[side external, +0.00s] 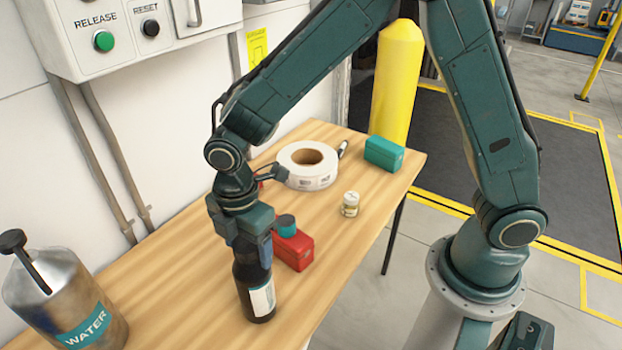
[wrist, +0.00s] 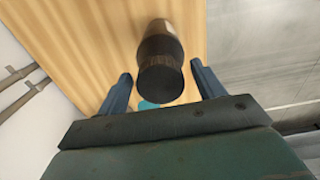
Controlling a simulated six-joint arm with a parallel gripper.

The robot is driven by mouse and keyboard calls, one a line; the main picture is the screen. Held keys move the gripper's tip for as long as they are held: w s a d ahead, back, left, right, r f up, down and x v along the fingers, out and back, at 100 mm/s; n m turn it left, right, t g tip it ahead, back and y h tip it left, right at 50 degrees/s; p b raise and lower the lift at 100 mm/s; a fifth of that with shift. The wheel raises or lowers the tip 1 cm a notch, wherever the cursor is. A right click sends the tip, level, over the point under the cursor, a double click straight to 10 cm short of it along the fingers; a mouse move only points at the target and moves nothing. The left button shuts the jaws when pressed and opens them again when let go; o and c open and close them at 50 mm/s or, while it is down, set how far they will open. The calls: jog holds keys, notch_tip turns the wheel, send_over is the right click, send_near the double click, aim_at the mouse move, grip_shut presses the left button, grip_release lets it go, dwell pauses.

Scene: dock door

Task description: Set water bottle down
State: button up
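A metal container labelled "WATER" (side external: 75,312) with a black-topped handle stands at the left end of the wooden table, well apart from my gripper. A dark bottle (side external: 257,292) with a pale label stands upright on the table directly under my gripper (side external: 252,246). In the wrist view the dark bottle (wrist: 160,70) shows its dark top between the two blue fingers of my gripper (wrist: 163,88). There is a visible gap on each side, so the fingers are open around it and not closed on it. The side view hides the bottle's top behind the gripper.
A red box (side external: 296,252) lies just right of the bottle, with a small teal-and-dark item (side external: 285,225) by it. A tape roll (side external: 307,168), small can (side external: 350,205) and teal box (side external: 384,153) stand farther back. The table front (side external: 190,290) has bare room.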

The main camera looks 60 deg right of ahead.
jog(key=shift+r, duration=0.15)
notch_tip(320, 180, up, 12)
dwell(0.7)
dwell(0.5)
jog(key=s+d+r+m+t, duration=0.2)
jog(key=s+d+r+m, duration=0.5)
jog(key=d, duration=0.4)
jog(key=s+d+m+t, duration=0.3)
jog(key=s+d+m, duration=0.5)
jog(key=s+m, duration=0.3)
jog(key=shift+r+t, duration=0.3)
jog(key=shift+r, duration=0.05)
